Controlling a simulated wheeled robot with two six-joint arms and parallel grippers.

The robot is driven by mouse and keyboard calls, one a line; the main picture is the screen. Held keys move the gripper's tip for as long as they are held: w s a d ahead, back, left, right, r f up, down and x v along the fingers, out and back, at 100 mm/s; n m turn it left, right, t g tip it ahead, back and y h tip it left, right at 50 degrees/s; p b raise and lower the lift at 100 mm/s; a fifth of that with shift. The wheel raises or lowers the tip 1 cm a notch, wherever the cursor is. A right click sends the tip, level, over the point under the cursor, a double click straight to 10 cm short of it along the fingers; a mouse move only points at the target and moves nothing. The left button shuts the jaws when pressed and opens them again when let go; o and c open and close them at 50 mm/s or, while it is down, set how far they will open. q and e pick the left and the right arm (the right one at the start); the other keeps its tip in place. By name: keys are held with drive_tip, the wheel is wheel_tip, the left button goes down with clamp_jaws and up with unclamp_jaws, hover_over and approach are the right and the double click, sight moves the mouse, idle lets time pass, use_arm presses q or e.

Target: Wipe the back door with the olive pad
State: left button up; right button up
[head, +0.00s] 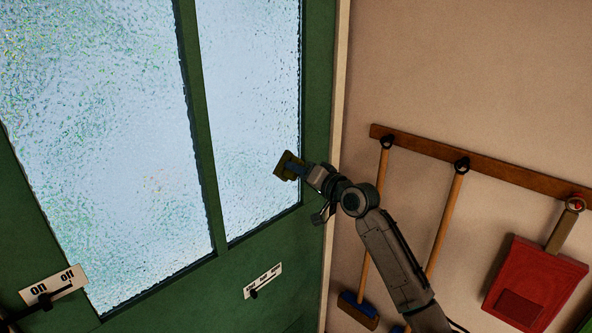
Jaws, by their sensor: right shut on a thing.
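The back door (202,110) is green with two tall panes of rippled glass, and fills the left half of the head view. My right gripper (297,170) is in front of the right pane, near its lower right edge. It is shut on the olive pad (284,165), a small dark yellow-green block. The pad is at or close to the glass; I cannot tell whether it touches. My left gripper is not in view.
A switch plate marked on and off (54,286) sits low on the door, and a second plate (263,281) is below the right pane. On the beige wall, a wooden rail (480,166) holds long-handled brooms and a red dustpan (534,284).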

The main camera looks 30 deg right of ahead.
drive_tip(key=shift+p+v, duration=0.6)
drive_tip(key=shift+v, duration=2.1)
drive_tip(key=shift+r, duration=0.1)
drive_tip(key=p+v, duration=0.1)
drive_tip(key=v, duration=0.2)
drive_tip(key=shift+a, duration=0.1)
